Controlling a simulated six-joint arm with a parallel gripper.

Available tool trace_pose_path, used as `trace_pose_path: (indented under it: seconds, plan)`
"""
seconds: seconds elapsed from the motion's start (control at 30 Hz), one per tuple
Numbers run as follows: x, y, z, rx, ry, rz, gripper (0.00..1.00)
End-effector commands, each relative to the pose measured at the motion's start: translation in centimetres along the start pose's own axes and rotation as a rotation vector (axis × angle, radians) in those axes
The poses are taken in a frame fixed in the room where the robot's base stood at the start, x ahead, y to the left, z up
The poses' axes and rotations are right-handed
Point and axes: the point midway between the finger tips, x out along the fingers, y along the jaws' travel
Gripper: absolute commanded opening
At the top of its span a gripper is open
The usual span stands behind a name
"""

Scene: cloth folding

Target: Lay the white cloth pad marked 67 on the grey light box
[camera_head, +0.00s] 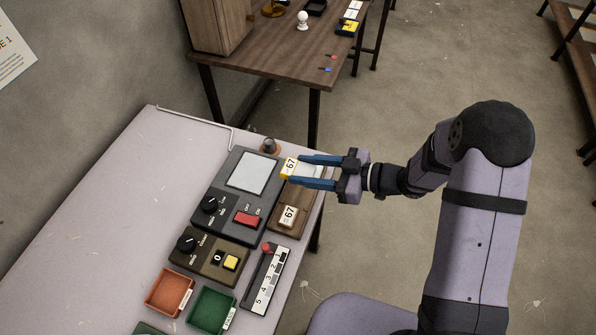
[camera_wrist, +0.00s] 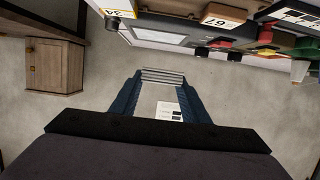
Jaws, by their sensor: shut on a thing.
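My gripper (camera_head: 308,171) has its blue fingers pointing left at the table's right edge, with the white cloth pad (camera_head: 311,171) between them. In the wrist view, a grey-striped edge and a white patch with dark marks (camera_wrist: 168,112) show between the fingers; no number is readable there. The gripper is apart from the panel.
A brown wooden tray (camera_head: 290,231) with a 67 label lies right of the light box. A brown switch box (camera_head: 209,257), an orange tray (camera_head: 170,292), a green tray (camera_head: 211,310) and a numbered slider (camera_head: 264,280) lie nearer. The table's left side is clear.

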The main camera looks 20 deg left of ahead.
Motion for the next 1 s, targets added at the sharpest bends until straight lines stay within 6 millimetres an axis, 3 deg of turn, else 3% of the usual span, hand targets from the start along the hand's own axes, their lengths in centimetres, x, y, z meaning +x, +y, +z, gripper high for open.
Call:
trace_pose_path:
  seconds: [0.17,0.37,0.6,0.73,0.8,1.0]
  plan:
    - [1.5,-1.0,0.8,-0.01,0.0,-0.033,0.2]
    - [5.3,-3.5,1.1,-0.045,0.002,-0.129,0.2]
    - [10.6,-5.7,-1.7,-0.089,0.003,-0.252,0.2]
    - [12.8,-4.9,-4.5,-0.087,0.004,-0.247,0.2]
    - [12.9,-3.4,-6.2,-0.072,0.003,-0.206,0.2]
    - [13.1,0.4,-7.0,-0.016,-0.001,-0.058,0.2]
